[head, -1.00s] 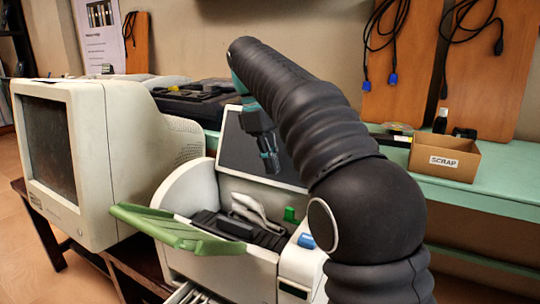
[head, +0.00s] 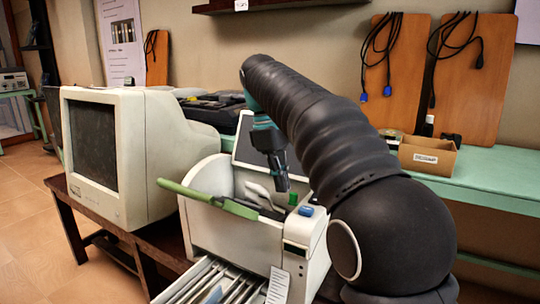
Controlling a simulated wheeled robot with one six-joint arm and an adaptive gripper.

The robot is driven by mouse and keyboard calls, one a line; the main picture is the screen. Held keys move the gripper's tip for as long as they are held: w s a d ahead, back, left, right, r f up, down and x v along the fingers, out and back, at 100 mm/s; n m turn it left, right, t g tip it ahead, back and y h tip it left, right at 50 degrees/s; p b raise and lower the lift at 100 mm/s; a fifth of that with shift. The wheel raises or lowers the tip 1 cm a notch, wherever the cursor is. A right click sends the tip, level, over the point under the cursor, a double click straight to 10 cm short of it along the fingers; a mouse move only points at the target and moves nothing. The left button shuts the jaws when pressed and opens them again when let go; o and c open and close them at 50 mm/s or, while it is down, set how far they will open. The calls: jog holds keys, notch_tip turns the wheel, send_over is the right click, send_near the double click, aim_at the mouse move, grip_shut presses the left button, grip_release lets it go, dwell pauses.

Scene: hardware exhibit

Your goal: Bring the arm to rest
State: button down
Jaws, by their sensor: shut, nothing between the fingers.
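My black, ribbed arm rises from the lower right and bends over toward the middle of the head view. My gripper (head: 281,178) hangs from its far end, pointing down. It is shut and empty. It hangs in front of a dark screen panel, over or near the white machine (head: 240,235) with the green flap (head: 207,198). I cannot tell the exact height of the fingertips above the machine.
A beige CRT monitor (head: 135,115) stands left of the machine on a dark wooden table (head: 150,245). A labelled cardboard box (head: 428,155) sits on the green bench (head: 490,180) at right. Cables hang on wooden boards (head: 392,75) behind. Floor is open at far left.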

jog(key=s+d+m, duration=0.1)
jog(key=s+d, duration=0.1)
jog(key=s+d+m+t+y, duration=0.1)
jog(key=s+d, duration=0.1)
jog(key=d, duration=0.1)
jog(key=shift+s+f, duration=0.1)
jog(key=shift+s, duration=0.25)
jog(key=s+d+f+m+t, duration=0.3)
jog(key=s+d+f+m, duration=0.1)
jog(key=s+f, duration=0.4)
jog(key=s+d+f+m+t+y, duration=0.1)
jog(key=s+d+f+m, duration=0.3)
jog(key=s+f, duration=0.4)
jog(key=s+m+t, duration=0.1)
jog(key=s, duration=0.3)
jog(key=shift+s+d+f+m+t, duration=0.2)
jog(key=shift+d+f+m+t, duration=0.05)
jog(key=shift+f+m+t, duration=0.15)
